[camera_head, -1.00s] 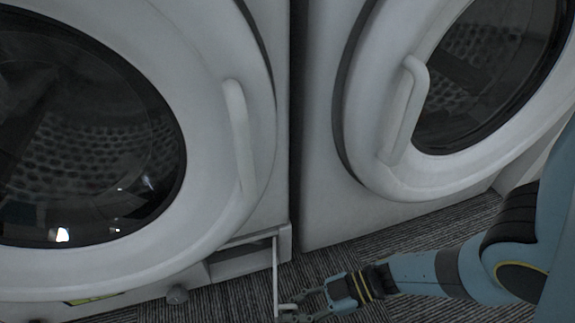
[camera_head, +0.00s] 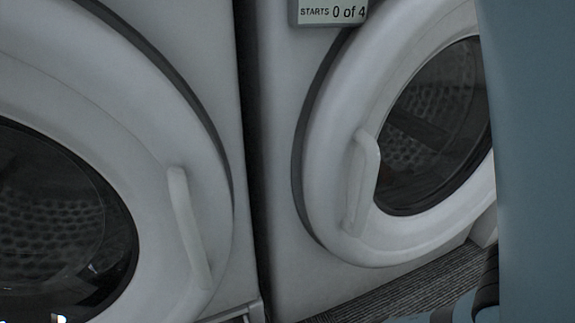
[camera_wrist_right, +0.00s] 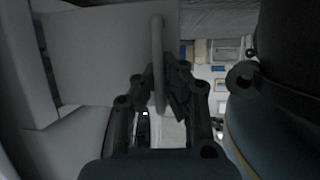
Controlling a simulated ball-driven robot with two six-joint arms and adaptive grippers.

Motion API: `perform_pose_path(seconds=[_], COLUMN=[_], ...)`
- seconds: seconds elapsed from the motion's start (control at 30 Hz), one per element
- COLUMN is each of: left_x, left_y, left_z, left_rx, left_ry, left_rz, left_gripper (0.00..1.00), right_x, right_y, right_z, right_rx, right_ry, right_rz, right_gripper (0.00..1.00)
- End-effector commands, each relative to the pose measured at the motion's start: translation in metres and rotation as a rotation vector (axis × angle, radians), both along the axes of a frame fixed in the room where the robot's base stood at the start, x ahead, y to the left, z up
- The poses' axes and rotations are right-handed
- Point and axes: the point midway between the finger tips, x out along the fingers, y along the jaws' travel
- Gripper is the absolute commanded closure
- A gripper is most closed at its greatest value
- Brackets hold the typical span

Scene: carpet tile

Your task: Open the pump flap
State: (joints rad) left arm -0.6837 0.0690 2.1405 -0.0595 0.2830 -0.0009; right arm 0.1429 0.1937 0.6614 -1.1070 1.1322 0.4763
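In the right wrist view, the pump flap (camera_wrist_right: 98,52) shows as a flat light-grey panel, with its upright bar handle (camera_wrist_right: 157,35) along the panel's right part. My right gripper (camera_wrist_right: 160,78) has its dark fingers drawn in on both sides of this handle and looks shut on it. In the head view, only the corner of the flap opening (camera_head: 256,311) shows at the bottom edge, below the left washing machine (camera_head: 205,130); the flap itself and my right gripper are out of that picture. My left gripper is in neither view.
The left machine's door handle (camera_head: 187,225) and the right machine's door handle (camera_head: 360,180) stand out from shut round doors. A sign (camera_head: 332,12) reads "STARTS 0 of 4". Dark striped carpet (camera_head: 400,285) shows at lower right. My right arm covers the right edge.

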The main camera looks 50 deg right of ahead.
Motion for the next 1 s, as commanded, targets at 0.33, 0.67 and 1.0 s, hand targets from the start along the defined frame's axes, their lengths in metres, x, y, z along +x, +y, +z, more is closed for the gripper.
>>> perform_pose_path(seconds=[0.33, 0.67, 1.0], left_x=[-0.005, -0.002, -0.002], left_y=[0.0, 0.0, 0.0], left_z=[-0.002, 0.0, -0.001], left_rx=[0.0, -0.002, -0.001], left_ry=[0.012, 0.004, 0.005], left_rz=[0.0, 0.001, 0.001], left_gripper=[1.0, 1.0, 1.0], right_x=[0.001, -0.018, -0.051], right_y=[0.0, -0.028, -0.082], right_z=[0.0, 0.013, 0.04], right_rx=[-0.001, -0.003, -0.003], right_ry=[-0.002, -0.001, -0.001], right_rz=[0.0, 0.002, 0.001], right_gripper=[0.81, 0.81, 0.81])
